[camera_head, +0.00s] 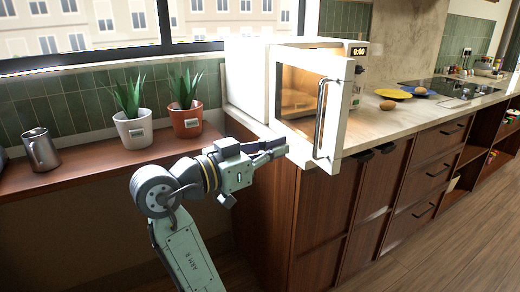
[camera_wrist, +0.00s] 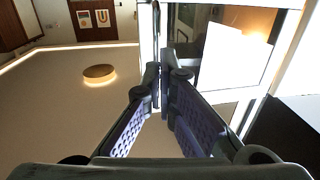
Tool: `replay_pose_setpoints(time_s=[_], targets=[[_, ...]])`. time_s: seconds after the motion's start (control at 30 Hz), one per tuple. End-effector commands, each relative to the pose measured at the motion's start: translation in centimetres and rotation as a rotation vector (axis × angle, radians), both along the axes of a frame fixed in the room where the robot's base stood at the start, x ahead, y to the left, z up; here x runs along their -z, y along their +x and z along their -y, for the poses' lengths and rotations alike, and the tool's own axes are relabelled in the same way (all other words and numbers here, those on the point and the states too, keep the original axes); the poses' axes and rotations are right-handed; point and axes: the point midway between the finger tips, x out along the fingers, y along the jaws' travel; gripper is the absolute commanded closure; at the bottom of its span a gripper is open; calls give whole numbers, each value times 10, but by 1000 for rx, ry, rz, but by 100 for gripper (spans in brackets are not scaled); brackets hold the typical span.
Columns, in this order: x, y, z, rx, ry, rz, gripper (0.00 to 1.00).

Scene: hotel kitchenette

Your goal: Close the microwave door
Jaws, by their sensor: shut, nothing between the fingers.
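The white microwave (camera_head: 250,80) stands on the counter with its door (camera_head: 343,120) swung open toward the front. The door has a glass window and a dark vertical handle (camera_head: 320,118). The lit interior shows through and beside it. My gripper (camera_head: 284,146) is shut and empty, with its fingertips near the door's lower left part in the head view. In the wrist view, my closed fingertips (camera_wrist: 162,76) are in front of the door's pale frame and window (camera_wrist: 222,55). I cannot tell whether they touch the door.
Two potted plants, one white (camera_head: 134,130) and one terracotta (camera_head: 186,121), and a metal jug (camera_head: 41,150) stand on the wooden ledge at left. Open floor lies in front of the cabinets.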

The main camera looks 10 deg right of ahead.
Motion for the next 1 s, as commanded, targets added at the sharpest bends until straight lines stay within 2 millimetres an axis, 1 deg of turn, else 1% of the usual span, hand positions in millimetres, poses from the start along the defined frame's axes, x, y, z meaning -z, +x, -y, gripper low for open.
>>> replay_pose_setpoints(time_s=[0.03, 0.2, 0.3, 0.4, 0.53, 0.87, 1.0], targets=[[-2, 4, 12, 6, 0, -2, 100], [-2, 19, 41, 2, 0, -2, 100], [-1, 25, 53, 1, 1, -3, 100], [-1, 30, 61, 0, 0, -1, 100], [0, 33, 66, -2, 0, -1, 100], [0, 33, 66, -3, 1, 0, 100], [1, 32, 70, -12, 1, 0, 100]])
